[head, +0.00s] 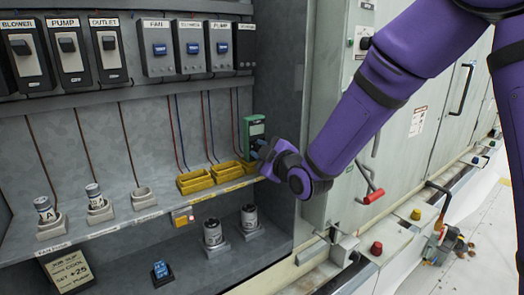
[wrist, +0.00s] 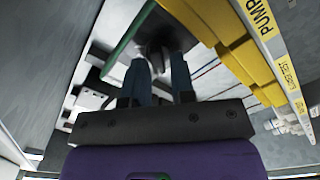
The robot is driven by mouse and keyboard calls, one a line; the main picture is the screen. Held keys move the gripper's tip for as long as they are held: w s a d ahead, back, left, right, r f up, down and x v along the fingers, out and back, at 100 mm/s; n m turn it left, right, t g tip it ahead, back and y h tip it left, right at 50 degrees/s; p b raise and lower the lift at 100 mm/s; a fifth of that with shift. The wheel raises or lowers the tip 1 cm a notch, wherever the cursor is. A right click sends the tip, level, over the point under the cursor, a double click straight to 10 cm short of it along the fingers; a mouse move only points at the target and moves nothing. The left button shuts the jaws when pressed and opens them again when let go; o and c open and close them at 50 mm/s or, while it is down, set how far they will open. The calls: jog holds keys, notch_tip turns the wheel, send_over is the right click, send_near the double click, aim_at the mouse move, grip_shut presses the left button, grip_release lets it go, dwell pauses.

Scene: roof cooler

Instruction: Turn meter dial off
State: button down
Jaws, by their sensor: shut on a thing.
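The green meter (head: 255,124) stands on the shelf at the right end of the grey cabinet in the head view. Its lower part is hidden by my gripper (head: 262,150). In the wrist view the meter's green edge (wrist: 128,42) shows at the upper left. A dark round dial (wrist: 157,49) sits between the two blue fingers of my gripper (wrist: 158,66), which are shut on it. The dial's pointer and markings are too blurred or hidden to read.
Yellow sockets (head: 196,181) stand on the shelf just left of the meter, close to my gripper; they also show in the wrist view (wrist: 242,58). A red-handled lever (head: 373,196) juts out to the right. The cabinet's side wall (head: 277,80) is close by.

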jog(key=shift+f+n, duration=0.1)
jog(key=shift+n, duration=0.7)
jog(key=c, duration=1)
grip_release()
jog(key=v, duration=1)
jog(key=shift+s+d, duration=0.2)
jog(key=shift+s, duration=0.15)
